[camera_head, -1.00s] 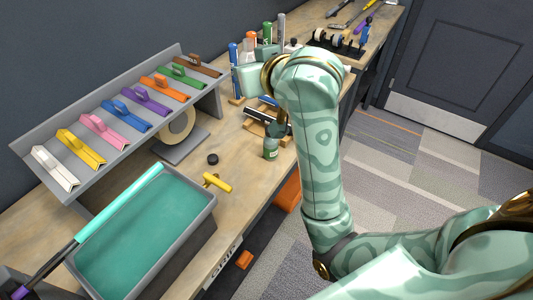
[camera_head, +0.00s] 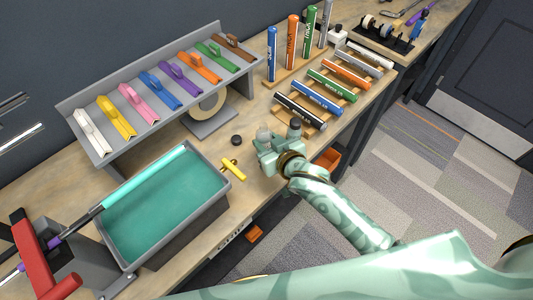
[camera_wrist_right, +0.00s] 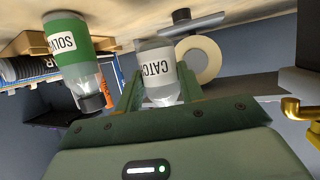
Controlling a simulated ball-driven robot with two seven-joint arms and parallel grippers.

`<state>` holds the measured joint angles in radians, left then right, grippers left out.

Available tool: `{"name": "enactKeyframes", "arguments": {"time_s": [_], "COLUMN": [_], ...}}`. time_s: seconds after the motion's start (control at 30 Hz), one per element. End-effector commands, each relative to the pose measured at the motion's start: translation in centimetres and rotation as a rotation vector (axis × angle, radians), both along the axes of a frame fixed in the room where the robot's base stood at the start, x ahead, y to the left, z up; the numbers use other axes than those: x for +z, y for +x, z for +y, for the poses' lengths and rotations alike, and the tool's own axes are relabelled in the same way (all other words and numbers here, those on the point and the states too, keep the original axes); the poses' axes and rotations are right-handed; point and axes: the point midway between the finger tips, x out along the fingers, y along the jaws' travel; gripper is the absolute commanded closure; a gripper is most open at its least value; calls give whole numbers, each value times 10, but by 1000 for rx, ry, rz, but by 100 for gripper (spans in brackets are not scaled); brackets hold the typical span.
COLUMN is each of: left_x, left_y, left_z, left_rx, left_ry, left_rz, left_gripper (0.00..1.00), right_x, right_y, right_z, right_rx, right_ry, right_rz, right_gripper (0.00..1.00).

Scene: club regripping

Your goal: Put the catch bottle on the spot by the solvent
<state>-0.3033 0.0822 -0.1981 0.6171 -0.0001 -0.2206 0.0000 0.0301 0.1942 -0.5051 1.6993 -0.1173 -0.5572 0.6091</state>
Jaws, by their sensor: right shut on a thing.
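The catch bottle (camera_wrist_right: 158,68) is a clear bottle with a grey-white label, between the two fingers of my right gripper (camera_wrist_right: 160,88) in the right wrist view. The gripper is shut on it. In the head view, my right gripper (camera_head: 268,153) is at the bench's front part, with the catch bottle's grey top (camera_head: 264,136) showing above it. The solvent bottle (camera_head: 295,128), green with a dark cap, stands close to its right, apart from the catch bottle; it also shows in the wrist view (camera_wrist_right: 68,48). I cannot tell whether the catch bottle touches the bench. The spot is not discernible. My left gripper is out of view.
A rack of coloured grips (camera_head: 314,98) lies behind the solvent. A yellow tool (camera_head: 234,170) and a black puck (camera_head: 236,140) lie left of my gripper. A grey tray (camera_head: 215,205) with teal liquid stands at left, below a club with a teal grip (camera_head: 145,177).

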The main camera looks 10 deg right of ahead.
Motion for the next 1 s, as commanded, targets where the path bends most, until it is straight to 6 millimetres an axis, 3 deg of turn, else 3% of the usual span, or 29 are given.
{"name": "enactKeyframes", "arguments": {"time_s": [0.4, 0.77, 0.8, 0.87, 1.0], "left_x": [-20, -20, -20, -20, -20], "left_y": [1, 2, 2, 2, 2], "left_z": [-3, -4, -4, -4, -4], "left_rx": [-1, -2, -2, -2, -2], "left_ry": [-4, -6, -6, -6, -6], "left_rz": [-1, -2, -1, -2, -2], "left_gripper": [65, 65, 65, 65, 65], "right_x": [-50, -52, -52, -51, -51], "right_y": [0, 0, 0, 0, 0], "right_z": [0, 1, 1, 0, 0], "right_rx": [0, -1, -1, -1, 0], "right_ry": [1, 2, 2, 2, 1], "right_rz": [0, -1, -1, -1, -2], "right_gripper": [85, 85, 56, 40, 40]}}
